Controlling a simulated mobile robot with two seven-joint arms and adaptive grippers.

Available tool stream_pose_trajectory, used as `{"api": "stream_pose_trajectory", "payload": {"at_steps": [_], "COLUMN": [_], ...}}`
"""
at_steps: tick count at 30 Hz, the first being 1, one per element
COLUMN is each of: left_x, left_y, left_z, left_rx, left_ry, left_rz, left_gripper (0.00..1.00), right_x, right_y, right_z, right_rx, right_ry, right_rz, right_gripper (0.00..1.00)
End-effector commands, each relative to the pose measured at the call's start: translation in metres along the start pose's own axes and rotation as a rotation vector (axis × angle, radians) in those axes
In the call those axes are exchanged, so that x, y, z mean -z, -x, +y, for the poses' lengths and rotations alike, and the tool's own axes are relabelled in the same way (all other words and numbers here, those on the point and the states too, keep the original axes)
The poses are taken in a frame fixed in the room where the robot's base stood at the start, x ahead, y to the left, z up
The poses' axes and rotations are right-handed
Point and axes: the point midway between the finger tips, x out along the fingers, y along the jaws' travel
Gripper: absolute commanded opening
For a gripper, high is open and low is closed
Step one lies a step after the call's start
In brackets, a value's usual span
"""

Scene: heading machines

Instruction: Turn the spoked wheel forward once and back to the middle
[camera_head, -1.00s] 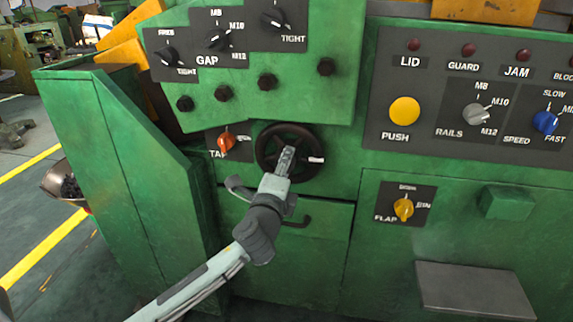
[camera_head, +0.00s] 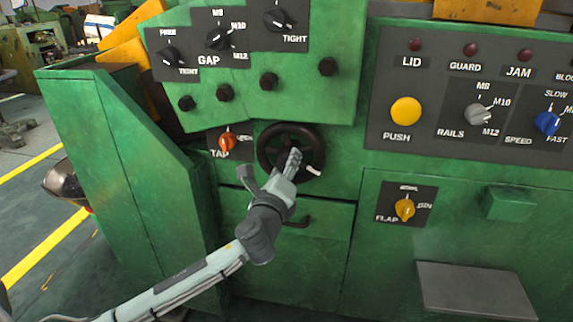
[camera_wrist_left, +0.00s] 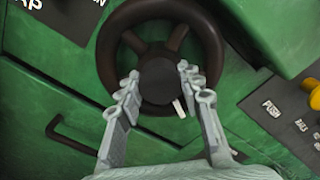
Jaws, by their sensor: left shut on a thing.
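The spoked wheel (camera_head: 266,150) is dark, with a round hub, and sits on the green machine front. It also shows in the left wrist view (camera_wrist_left: 158,82). A white mark (camera_head: 314,171) is at the wheel's lower right; in the left wrist view the mark (camera_wrist_left: 178,108) is just below the hub. My left gripper (camera_head: 295,155) is in front of the wheel. In the left wrist view its two fingers (camera_wrist_left: 158,72) lie on either side of the hub, shut on the wheel. The fingers hide part of the lower rim. My right gripper is not in view.
An orange TAP knob (camera_head: 228,142) is close left of the wheel. A yellow FLAP knob (camera_head: 404,208) and a grey shelf (camera_head: 475,290) are to the right. A green side panel (camera_head: 125,170) juts out at left.

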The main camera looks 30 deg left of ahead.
Motion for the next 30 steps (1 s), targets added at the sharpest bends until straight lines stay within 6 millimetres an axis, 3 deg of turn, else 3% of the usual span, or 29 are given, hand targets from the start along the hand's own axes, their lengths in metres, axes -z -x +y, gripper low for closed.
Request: {"api": "stream_pose_trajectory", "payload": {"at_steps": [8,9,14,24,30], "left_x": [0.000,0.000,0.000,0.001,0.001], "left_y": [0.000,0.000,0.000,0.003,0.032], "left_z": [0.000,0.000,0.000,0.000,0.001], "left_rx": [0.000,0.000,0.000,0.000,-0.001], "left_ry": [0.001,0.001,0.001,0.002,0.002], "left_rz": [0.000,0.000,0.000,0.001,0.004], "left_gripper": [0.00,0.38,0.58,0.58,0.58], "right_x": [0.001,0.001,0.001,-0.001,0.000], "right_y": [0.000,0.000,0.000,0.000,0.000], "right_z": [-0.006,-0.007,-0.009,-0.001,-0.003], "right_rx": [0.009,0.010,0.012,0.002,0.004], "right_ry": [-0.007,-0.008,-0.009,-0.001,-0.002], "right_rz": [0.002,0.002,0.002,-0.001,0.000], "right_gripper": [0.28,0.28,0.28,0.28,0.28]}}
